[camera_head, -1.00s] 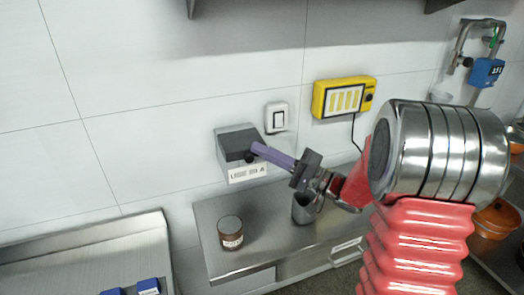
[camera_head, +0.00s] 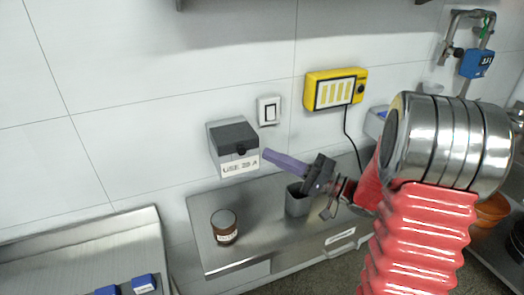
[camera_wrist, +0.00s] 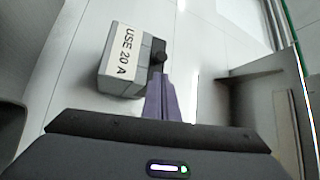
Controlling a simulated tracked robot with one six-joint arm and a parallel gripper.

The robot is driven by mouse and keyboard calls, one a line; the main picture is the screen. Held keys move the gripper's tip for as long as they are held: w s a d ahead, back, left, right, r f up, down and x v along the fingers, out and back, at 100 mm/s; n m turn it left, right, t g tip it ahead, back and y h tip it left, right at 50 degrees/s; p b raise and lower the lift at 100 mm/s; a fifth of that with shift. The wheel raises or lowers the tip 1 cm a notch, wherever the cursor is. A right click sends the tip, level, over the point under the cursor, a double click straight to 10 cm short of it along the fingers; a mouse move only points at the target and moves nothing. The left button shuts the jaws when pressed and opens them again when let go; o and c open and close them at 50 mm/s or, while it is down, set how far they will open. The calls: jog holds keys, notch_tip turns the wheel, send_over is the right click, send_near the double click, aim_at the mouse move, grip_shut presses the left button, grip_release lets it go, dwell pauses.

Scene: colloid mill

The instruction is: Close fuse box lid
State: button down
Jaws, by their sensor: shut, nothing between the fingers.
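The grey fuse box (camera_head: 226,160) is on the white wall, with a label on its front reading "USE 20 A". Its dark lid (camera_head: 234,138) lies over the upper front of the box and looks lowered; I cannot tell whether it is fully seated. A small dark knob is at the lid's front edge. My gripper (camera_head: 267,155) has purple fingers held together, empty, just right of the box and apart from it in the head view.
A white switch (camera_head: 269,110) and a yellow panel (camera_head: 335,92) are on the wall to the right. Below, a steel shelf (camera_head: 262,225) holds a brown jar (camera_head: 224,227) and a grey cup (camera_head: 297,205). The wall left of the box is clear.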

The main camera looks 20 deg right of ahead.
jog(key=v, duration=0.8)
jog(key=shift+r, duration=0.4)
jog(key=shift+d, duration=0.1)
